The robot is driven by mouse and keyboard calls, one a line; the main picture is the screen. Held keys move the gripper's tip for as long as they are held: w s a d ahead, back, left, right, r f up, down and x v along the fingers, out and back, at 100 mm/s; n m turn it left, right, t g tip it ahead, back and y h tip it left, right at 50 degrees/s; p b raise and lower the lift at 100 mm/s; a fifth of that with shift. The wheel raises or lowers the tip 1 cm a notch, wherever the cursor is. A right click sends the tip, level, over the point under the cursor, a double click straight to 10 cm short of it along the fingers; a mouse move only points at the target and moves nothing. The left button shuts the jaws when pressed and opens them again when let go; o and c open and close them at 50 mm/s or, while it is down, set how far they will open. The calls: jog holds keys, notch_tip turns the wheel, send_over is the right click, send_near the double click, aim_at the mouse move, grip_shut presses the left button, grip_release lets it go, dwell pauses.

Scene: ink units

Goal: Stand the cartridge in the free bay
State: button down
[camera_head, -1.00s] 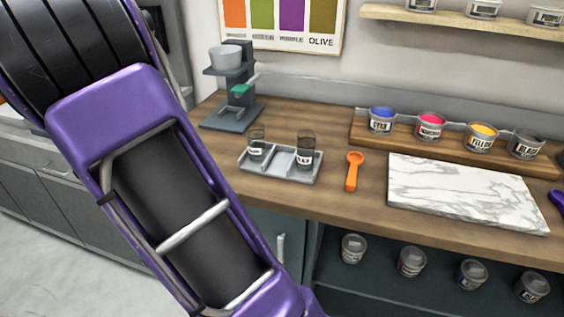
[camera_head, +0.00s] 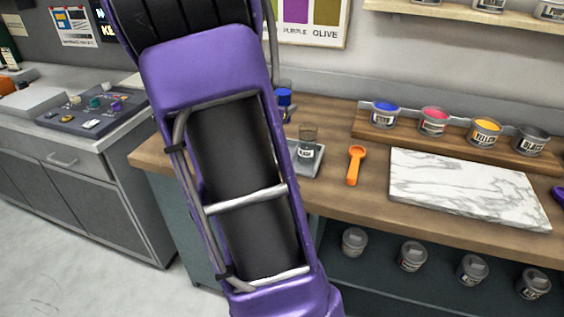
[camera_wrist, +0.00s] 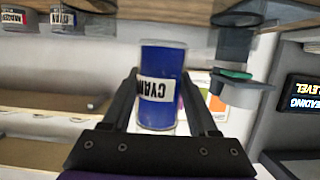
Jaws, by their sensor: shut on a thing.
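The cartridge is a blue cylinder (camera_wrist: 165,60) with a white CYAN label, upside down in the wrist view. My gripper (camera_wrist: 160,108) is shut on it, one dark finger on each side. In the head view a bit of the blue cartridge (camera_head: 284,98) shows at the right edge of my arm, above the counter. The grey tray (camera_head: 308,171) on the counter is mostly hidden behind my arm. A dark cartridge labelled BLACK (camera_head: 306,140) stands in its right bay. The middle and left bays are hidden now.
An orange scoop (camera_head: 354,164) lies right of the tray, then a white marble slab (camera_head: 465,187). Paint pots stand on a wooden riser (camera_head: 450,143) behind. The grey dispenser stand (camera_wrist: 236,45) shows in the wrist view. A control panel (camera_head: 92,110) sits at left.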

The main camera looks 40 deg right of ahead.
notch_tip(320, 180, down, 11)
jog(key=b, duration=0.3)
jog(key=shift+f, duration=0.15)
jog(key=shift+f+b, duration=0.1)
jog(key=shift+b, duration=0.2)
jog(key=shift+f, duration=0.15)
jog(key=shift+c, duration=2.2)
grip_release()
jog(key=shift+r, duration=0.2)
jog(key=shift+s+a+r, duration=0.1)
jog(key=shift+a+r, duration=0.05)
jog(key=shift+r, duration=0.05)
jog(key=p+v, duration=0.2)
jog(key=v, duration=0.9)
jog(key=shift+s+a, duration=0.2)
jog(key=shift+a, duration=0.05)
